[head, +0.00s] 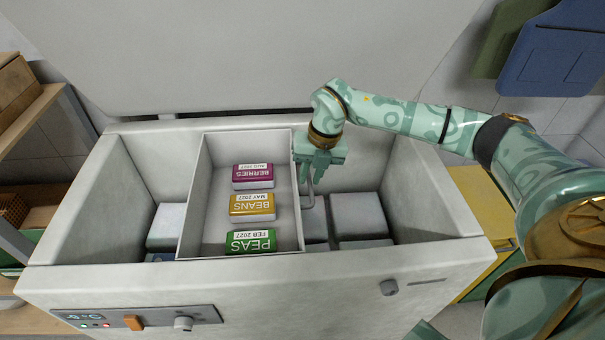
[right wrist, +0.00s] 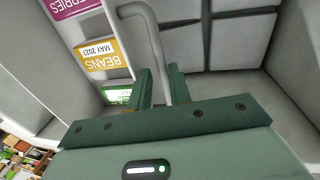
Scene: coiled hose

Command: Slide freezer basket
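The freezer basket (head: 196,190) is a pale open box seated inside the chest freezer (head: 80,225), left of its middle. It holds a purple berries pack (head: 252,177), a yellow beans pack (head: 252,208) and a green peas pack (head: 250,241). A grey bar handle (head: 308,203) stands on the basket's right side; it also shows in the right wrist view (right wrist: 158,45). My right gripper (head: 314,172) points down at this handle. In the right wrist view its fingers (right wrist: 160,88) are apart, with the handle bar between them, nearer the right finger. My left gripper is out of view.
Grey blocks (head: 358,216) lie low in the freezer right of the basket, and another (head: 166,225) lies left of it. The raised lid (head: 250,55) stands behind. A wooden shelf (head: 30,120) is at left and a yellow cabinet (head: 485,215) at right.

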